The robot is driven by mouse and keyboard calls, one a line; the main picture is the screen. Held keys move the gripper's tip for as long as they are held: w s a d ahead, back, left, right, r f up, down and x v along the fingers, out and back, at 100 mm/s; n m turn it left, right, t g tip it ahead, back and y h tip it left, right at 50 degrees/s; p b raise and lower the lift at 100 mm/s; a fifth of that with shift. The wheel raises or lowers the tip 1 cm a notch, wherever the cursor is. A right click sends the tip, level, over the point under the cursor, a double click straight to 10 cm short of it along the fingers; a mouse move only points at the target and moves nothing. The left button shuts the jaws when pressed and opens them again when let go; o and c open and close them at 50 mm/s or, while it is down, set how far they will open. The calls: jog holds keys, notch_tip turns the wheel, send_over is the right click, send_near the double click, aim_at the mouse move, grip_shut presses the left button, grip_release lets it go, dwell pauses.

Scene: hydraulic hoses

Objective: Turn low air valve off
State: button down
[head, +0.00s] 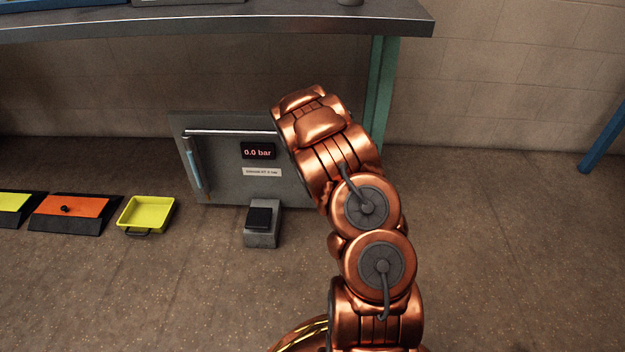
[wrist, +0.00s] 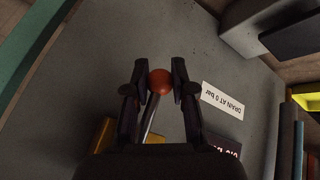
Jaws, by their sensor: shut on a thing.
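The low air valve shows in the wrist view as a metal lever with an orange-red ball knob (wrist: 160,82). The lever slants down to a yellow block (wrist: 115,134), partly hidden by my gripper. My gripper (wrist: 160,80) is shut on the ball knob, with one finger on each side. In the head view my copper arm hides the gripper and the valve. The grey panel (head: 225,182) behind carries a display (head: 257,152) reading 0.0 bar and a white label (head: 262,172). The label also shows in the wrist view (wrist: 223,101), reading "DRAIN AT 0 bar".
A workbench (head: 220,22) overhangs the panel, with a green leg (head: 380,95) to the right. A grey block with a black top (head: 260,218) stands on the floor before the panel. A yellow tray (head: 147,213) and an orange ramp (head: 72,212) lie left. Floor at right is clear.

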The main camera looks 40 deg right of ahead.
jog(key=c, duration=0.9)
grip_release()
jog(key=shift+c, duration=0.2)
jog(key=v, duration=1.2)
jog(key=s+a+r+g+y+p, duration=0.1)
jog(key=s+a+r+p, duration=0.4)
jog(key=r+p, duration=0.5)
jog(key=s+a+r+g+p, duration=0.1)
jog(key=s+a+r+p, duration=0.45)
jog(key=r, duration=0.75)
jog(key=s+a+r+g+y+p, duration=0.1)
jog(key=s+a+r+p, duration=0.5)
jog(key=r, duration=0.6)
jog(key=s+a+r+g+y+p, duration=0.1)
jog(key=s+a+r+g+p, duration=0.1)
jog(key=s+a+r+p, duration=0.5)
jog(key=s+a+r+n+g+y+p, duration=0.1)
jog(key=s+a+r+p, duration=0.6)
jog(key=s+r+p, duration=0.5)
notch_tip(320, 180, up, 4)
jog(key=shift+s+f+g+y, duration=0.1)
jog(key=shift+s+g+y, duration=0.25)
jog(key=shift+s, duration=0.7)
